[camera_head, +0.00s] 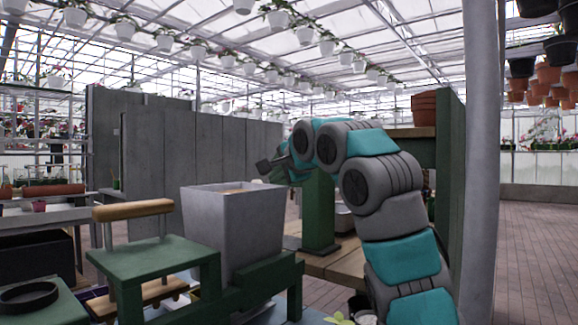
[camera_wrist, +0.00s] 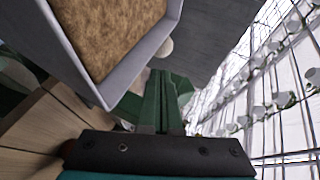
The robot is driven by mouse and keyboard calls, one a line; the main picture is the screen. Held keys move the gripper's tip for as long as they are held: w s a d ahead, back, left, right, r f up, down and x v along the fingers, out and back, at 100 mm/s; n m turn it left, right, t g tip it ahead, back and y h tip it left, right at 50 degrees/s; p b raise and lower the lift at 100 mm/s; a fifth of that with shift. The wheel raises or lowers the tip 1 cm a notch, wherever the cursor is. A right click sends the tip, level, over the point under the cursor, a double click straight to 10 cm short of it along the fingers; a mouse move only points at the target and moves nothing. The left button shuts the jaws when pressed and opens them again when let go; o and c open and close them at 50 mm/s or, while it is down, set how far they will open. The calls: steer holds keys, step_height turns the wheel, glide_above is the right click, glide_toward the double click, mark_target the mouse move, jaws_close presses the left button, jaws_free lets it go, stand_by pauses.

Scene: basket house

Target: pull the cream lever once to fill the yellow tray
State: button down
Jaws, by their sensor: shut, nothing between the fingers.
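A grey hopper (camera_head: 232,230) full of brown material stands on a green frame, left of centre in the head view. It also shows in the wrist view (camera_wrist: 176,28), at the upper left. A pale cream rounded piece (camera_wrist: 165,48) shows beside the hopper's rim there; I cannot tell whether it is the lever's end. A tan bar (camera_head: 132,210) lies across posts left of the hopper. My gripper (camera_head: 263,167) is shut and empty, and appears near the hopper's upper right rim in the head view. I cannot make out the yellow tray.
A green post (camera_head: 319,210) stands on a wooden bench (camera_head: 345,262) right of the hopper. A green stand (camera_head: 150,258) is at the front left. A thick grey column (camera_head: 482,160) rises on the right. Open brick floor (camera_head: 535,250) lies beyond it.

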steer(key=shift+w+a+f, duration=0.2)
steer(key=shift+a+f, duration=0.15)
steer(key=shift+a, duration=0.3)
